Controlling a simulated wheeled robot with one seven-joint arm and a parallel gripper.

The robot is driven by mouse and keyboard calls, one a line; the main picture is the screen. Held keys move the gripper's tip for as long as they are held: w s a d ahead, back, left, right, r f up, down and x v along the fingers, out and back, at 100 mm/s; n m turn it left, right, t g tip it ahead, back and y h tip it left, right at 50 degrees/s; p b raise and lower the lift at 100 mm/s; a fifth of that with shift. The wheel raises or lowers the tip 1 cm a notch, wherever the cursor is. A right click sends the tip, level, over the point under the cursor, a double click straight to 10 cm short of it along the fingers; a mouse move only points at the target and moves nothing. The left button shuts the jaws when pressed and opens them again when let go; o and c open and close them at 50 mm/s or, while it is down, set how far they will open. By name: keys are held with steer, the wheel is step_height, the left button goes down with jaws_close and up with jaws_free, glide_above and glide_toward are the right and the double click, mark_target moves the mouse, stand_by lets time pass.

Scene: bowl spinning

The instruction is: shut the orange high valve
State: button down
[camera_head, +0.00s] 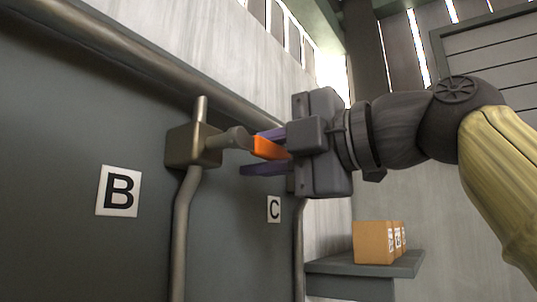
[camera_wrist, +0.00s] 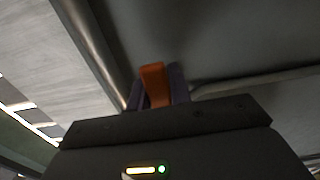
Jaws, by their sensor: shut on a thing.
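The orange valve handle (camera_head: 269,148) sticks out from a metal valve body (camera_head: 193,145) on the wall pipe, above and to the right of the letter B plate. My gripper (camera_head: 266,152) reaches it from the right, its purple fingers on either side of the orange part, shut on it. In the wrist view the orange handle (camera_wrist: 153,84) stands between the two fingers of my gripper (camera_wrist: 157,88). The handle points out to the right in the head view. The fingers and palm hide its far end.
Plates marked B (camera_head: 118,191) and C (camera_head: 273,209) are on the dark wall panel. A thick pipe (camera_head: 130,62) runs along the panel's top. A cardboard box (camera_head: 373,242) sits on a grey shelf (camera_head: 365,266) at lower right, below my arm.

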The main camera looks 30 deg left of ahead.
steer(key=c, duration=1.3)
jaws_free()
steer(key=shift+s, duration=0.1)
steer(key=shift+d, duration=0.5)
steer(key=d+b, duration=0.2)
steer(key=d, duration=1.4)
steer(key=shift+s+d, duration=0.15)
steer(key=shift+d, duration=0.1)
